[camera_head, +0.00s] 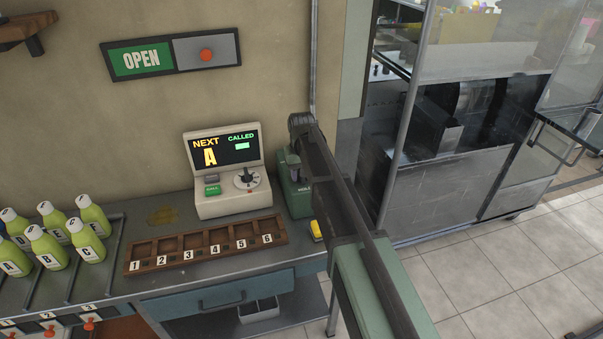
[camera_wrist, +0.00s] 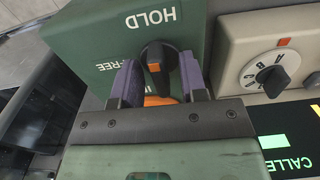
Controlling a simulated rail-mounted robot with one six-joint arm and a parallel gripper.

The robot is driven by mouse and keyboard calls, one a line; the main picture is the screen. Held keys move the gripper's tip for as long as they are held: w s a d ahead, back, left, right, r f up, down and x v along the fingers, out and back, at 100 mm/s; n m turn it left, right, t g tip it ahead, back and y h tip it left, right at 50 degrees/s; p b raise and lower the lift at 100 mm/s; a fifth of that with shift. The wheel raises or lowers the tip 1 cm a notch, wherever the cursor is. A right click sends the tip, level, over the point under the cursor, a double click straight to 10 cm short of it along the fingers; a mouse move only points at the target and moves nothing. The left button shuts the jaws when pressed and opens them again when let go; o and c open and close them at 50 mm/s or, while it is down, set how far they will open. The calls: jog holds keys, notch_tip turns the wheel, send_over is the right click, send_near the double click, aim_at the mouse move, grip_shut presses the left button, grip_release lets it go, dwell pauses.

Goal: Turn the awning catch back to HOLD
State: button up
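The green catch box (camera_wrist: 100,45) fills the middle of the wrist view, its lettering upside down. HOLD stands at the top and FREE at the left; another label is mostly hidden. A black knob (camera_wrist: 158,55) with an orange mark sits on its face, the mark on the side away from HOLD. My gripper (camera_wrist: 160,78) has its two purple fingers apart, one on each side of the knob. Small gaps seem to show; contact is unclear. An orange part between the fingers is mostly hidden. In the head view the green box (camera_head: 298,200) stands at the counter's right end, partly behind my arm.
A beige call console (camera_head: 228,185) stands left of the box; its dial (camera_wrist: 270,75) is close by in the wrist view. A numbered wooden rack (camera_head: 205,245), several labelled green bottles (camera_head: 45,248) and a small yellow object (camera_head: 316,231) are on the counter. An OPEN sign (camera_head: 143,59) hangs above.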

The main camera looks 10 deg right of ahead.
notch_tip(320, 180, up, 11)
jog(key=p, duration=1)
jog(key=shift+p, duration=0.4)
jog(key=shift+f, duration=0.1)
jog(key=s, duration=2.7)
jog(key=shift+s+m, duration=0.2)
jog(key=shift+m, duration=0.1)
